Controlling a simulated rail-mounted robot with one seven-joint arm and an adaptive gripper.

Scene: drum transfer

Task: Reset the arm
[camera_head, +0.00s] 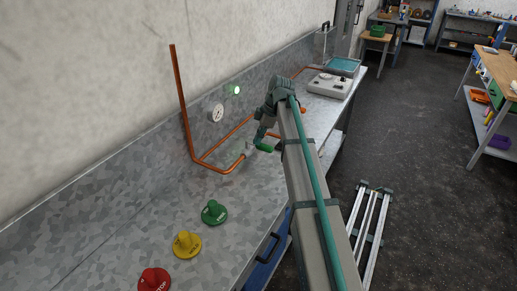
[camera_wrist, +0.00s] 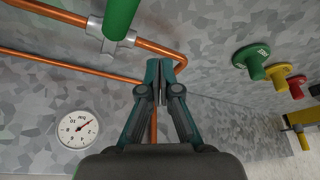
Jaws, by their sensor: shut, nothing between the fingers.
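My arm reaches out over the metal bench from the lower right of the head view. My gripper (camera_head: 258,136) points down beside the copper pipe (camera_head: 212,167). In the wrist view my gripper (camera_wrist: 160,72) has its two teal fingers shut together with nothing between them. A valve with a green handle (camera_wrist: 120,18) sits on the pipe just ahead and to the left of the fingertips. The green handle (camera_head: 265,147) also shows in the head view, close to the fingers. I cannot tell whether the fingers touch it.
Red (camera_head: 154,280), yellow (camera_head: 187,244) and green (camera_head: 214,212) knobs stand on the bench (camera_head: 120,235). A round gauge (camera_head: 216,113) and a lit green lamp (camera_head: 234,90) are on the back panel. A grey device (camera_head: 330,86) stands farther along. Dark floor is right of the bench.

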